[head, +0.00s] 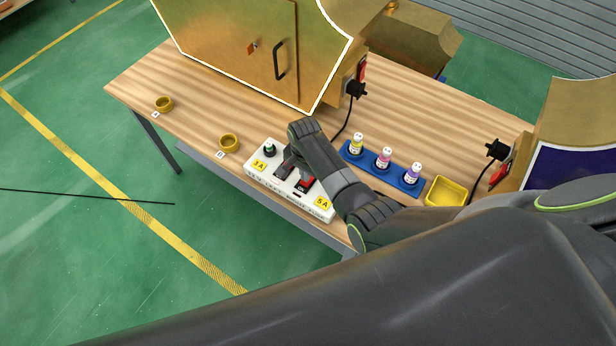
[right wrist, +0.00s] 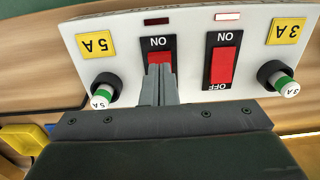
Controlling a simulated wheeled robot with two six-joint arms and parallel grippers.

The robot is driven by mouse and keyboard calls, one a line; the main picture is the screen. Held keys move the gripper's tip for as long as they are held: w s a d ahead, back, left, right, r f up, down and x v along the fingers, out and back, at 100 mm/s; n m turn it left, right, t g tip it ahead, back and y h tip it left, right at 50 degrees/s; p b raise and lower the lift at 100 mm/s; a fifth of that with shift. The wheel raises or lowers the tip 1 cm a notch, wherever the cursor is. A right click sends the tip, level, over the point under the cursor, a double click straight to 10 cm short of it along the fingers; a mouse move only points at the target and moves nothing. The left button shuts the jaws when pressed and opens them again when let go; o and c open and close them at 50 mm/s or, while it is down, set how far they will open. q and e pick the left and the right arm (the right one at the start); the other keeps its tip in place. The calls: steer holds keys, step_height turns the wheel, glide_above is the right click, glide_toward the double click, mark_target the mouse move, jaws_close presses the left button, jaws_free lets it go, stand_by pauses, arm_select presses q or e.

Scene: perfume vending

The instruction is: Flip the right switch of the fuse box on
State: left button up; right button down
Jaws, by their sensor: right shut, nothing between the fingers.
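The white fuse box (head: 272,181) stands near the table's front edge; the right wrist view shows its face (right wrist: 194,62) turned around. The right switch, by the 5A label, is red in a black frame, with its top end in view (right wrist: 160,55) and a red part in the head view (head: 307,184). My right gripper (head: 291,164) is shut and empty. Its fingertips (right wrist: 160,70) overlap the right switch and hide its lower part; contact is unclear. The left switch (right wrist: 222,66) is clear of the fingers. The lamp above it is bright; the right switch's lamp is dark red.
A green-and-white-topped fuse stands at each end of the box, the 5A one (right wrist: 102,92) and the 3A one (right wrist: 283,82). A blue rack (head: 352,158) with three bottles, a yellow tray (head: 463,183) and two brass rings (head: 229,139) are on the table. A gold cabinet (head: 225,45) stands behind.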

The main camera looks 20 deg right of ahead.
steer(key=shift+f+b, duration=0.7)
steer(key=shift+f, duration=0.3)
stand_by(0.4)
steer(key=shift+r, duration=0.1)
step_height(320, 180, up, 7)
steer(key=p, duration=0.7)
steer(key=shift+p, duration=0.3)
steer(key=shift+s, duration=0.1)
